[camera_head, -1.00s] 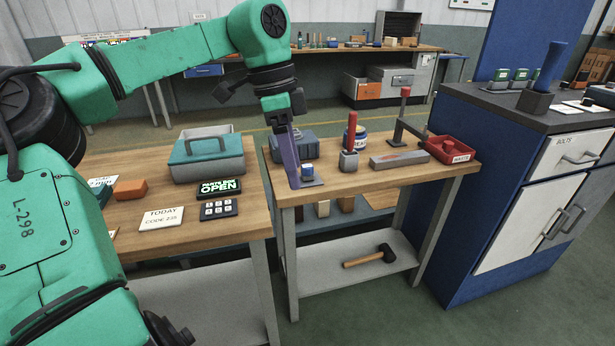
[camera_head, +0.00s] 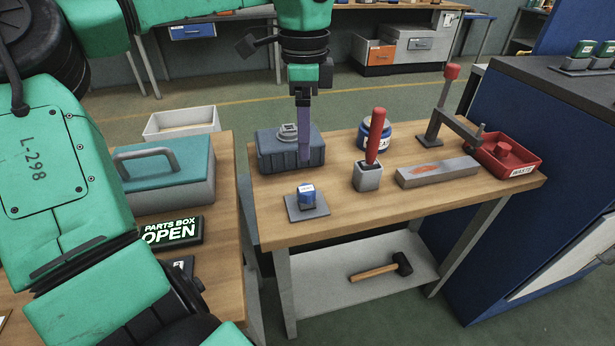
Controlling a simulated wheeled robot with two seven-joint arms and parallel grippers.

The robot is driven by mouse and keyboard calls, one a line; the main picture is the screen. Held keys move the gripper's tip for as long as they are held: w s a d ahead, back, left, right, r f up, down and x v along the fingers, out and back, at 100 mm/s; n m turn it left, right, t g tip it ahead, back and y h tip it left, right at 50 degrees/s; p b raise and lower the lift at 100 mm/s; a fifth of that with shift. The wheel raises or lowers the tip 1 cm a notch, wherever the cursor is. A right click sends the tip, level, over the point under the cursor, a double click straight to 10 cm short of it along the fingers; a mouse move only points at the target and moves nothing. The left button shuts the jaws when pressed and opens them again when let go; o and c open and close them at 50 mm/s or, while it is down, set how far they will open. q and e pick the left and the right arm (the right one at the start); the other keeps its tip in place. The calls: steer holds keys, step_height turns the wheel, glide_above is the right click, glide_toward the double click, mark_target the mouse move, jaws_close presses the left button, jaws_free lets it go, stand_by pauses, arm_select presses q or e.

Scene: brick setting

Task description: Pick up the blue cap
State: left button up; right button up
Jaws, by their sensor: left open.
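The blue cap (camera_head: 307,191) is a small blue piece with a pale front. It rests on a flat grey plate (camera_head: 293,211) near the left front of the wooden bench. My left gripper (camera_head: 304,160) hangs down with purple-grey fingers, above and behind the cap in the picture and apart from it. It is open and empty; its fingers line up from this side, so the gap between them is hidden. They overlap the dark grey case (camera_head: 270,152) in the picture. My right gripper is not in view.
A red-handled tool in a grey block (camera_head: 366,178), a blue-and-white jar (camera_head: 391,138), a grey bar (camera_head: 425,174) and a red waste tray (camera_head: 525,160) stand right of the cap. A teal-lidded parts box (camera_head: 190,190) is on the left bench. The bench front is clear.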

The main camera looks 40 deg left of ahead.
arm_select(q)
glide_toward(307, 188)
steer(key=shift+s+d+f, duration=0.25)
steer(key=shift+s+f, duration=0.35)
steer(key=f, duration=0.4)
steer(key=w+f, duration=0.1)
steer(key=f, duration=0.2)
steer(key=shift+a, duration=0.1)
steer(key=shift+f, duration=0.25)
steer(key=shift+a, duration=0.1)
steer(key=c, duration=1)
jaws_close()
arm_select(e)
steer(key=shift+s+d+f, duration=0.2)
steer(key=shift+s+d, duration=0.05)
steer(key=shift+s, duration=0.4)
